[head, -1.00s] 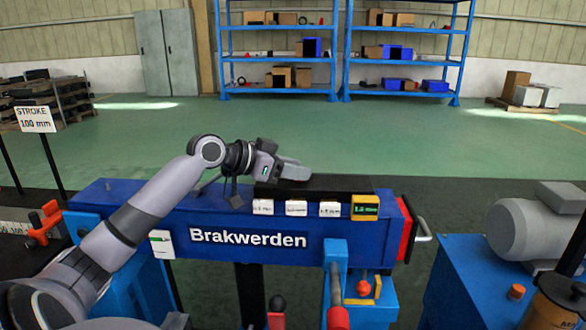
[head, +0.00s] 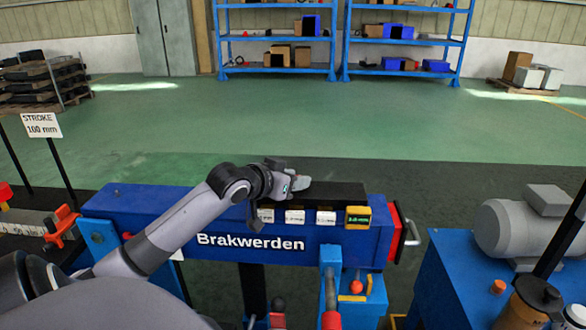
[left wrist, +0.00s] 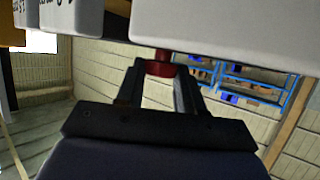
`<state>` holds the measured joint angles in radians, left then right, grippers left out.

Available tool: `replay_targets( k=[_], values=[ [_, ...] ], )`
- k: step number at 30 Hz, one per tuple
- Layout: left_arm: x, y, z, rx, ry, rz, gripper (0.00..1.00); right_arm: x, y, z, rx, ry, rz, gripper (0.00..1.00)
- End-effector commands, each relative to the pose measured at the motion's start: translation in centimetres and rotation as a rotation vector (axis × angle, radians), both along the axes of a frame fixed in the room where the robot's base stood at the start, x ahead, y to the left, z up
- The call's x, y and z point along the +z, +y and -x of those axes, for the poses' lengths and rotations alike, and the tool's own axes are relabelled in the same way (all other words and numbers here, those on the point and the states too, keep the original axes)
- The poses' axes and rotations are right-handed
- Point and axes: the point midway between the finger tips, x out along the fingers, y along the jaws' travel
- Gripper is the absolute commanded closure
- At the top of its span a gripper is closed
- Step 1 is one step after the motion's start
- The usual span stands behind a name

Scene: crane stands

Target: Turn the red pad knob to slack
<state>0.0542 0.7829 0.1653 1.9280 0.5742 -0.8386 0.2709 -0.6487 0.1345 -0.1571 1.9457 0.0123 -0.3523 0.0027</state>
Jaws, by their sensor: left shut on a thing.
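The red pad knob (left wrist: 160,68) shows in the left wrist view as a small red cylinder below a white block face. My left gripper (left wrist: 157,80) has one dark finger on each side of it and is shut on it. In the head view my left gripper (head: 296,184) is at the top of the blue Brakwerden beam (head: 335,240), by the black block (head: 340,193). The knob is hidden there behind the gripper and arm. My right gripper is not in view.
White tags (head: 295,217) and a yellow-framed display (head: 358,217) line the beam's front. A red end plate with a handle (head: 412,231) is at its right end. A grey motor (head: 515,235) stands right. The green floor behind is open.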

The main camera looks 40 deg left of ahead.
Motion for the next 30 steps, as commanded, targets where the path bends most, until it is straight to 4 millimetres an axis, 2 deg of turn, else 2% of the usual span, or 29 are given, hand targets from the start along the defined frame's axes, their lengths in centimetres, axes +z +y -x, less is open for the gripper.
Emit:
replay_targets(
  k=[3,14,15,16,17,26,30],
  values=[
    [-0.04,-0.09,0.05,0.022,0.005,0.003,0.94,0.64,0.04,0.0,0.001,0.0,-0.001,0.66],
    [-0.19,-0.09,0.05,0.027,0.004,0.002,0.94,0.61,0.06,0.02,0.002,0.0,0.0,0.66],
    [-0.19,-0.09,0.05,0.027,0.004,0.002,0.5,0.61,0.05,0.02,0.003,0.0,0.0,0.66],
    [-0.19,-0.09,0.05,0.027,0.004,0.002,0.4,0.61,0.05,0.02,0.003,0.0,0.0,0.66],
    [-0.17,-0.08,0.04,0.027,0.004,0.002,0.37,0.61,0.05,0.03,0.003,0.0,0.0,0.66],
    [-0.03,-0.08,0.11,0.026,0.001,0.001,0.37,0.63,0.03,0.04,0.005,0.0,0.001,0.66],
    [0.25,-0.13,0.93,0.026,0.001,0.0,0.37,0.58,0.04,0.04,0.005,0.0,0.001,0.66]
  ],
)
